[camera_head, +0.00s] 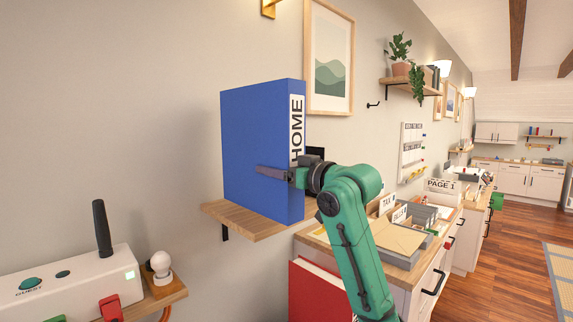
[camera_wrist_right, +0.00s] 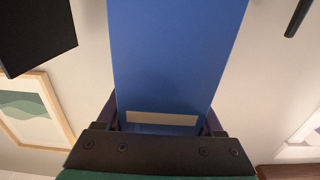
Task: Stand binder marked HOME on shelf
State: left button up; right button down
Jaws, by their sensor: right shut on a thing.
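The blue binder (camera_head: 262,140) marked HOME stands upright at the small wooden wall shelf (camera_head: 246,222) in the head view, with its labelled spine facing right. Its lower part overlaps the shelf; I cannot tell whether its bottom touches the board. My right gripper (camera_head: 275,172) is shut on the binder from the spine side, a little below mid-height. In the right wrist view the binder (camera_wrist_right: 178,55) fills the space between the fingers, with a pale label strip near the gripper. My left gripper is not in view.
A white device (camera_head: 70,285) marked GUEST and a bulb (camera_head: 160,266) sit on a lower-left ledge. A red panel-like object (camera_head: 318,292) stands below the shelf. A cabinet with trays and folders (camera_head: 395,236) is at right. A framed picture (camera_head: 330,60) hangs behind.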

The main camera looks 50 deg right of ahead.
jog(key=w+p, duration=0.1)
jog(key=w, duration=0.1)
jog(key=w+p, duration=0.3)
jog(key=w, duration=0.1)
jog(key=shift+w+d+r+p, duration=0.1)
jog(key=shift+w+r+p, duration=0.25)
notch_tip(320, 180, down, 3)
jog(key=shift+r+b, duration=0.15)
jog(key=shift+b, duration=1.1)
jog(key=shift+s, duration=0.1)
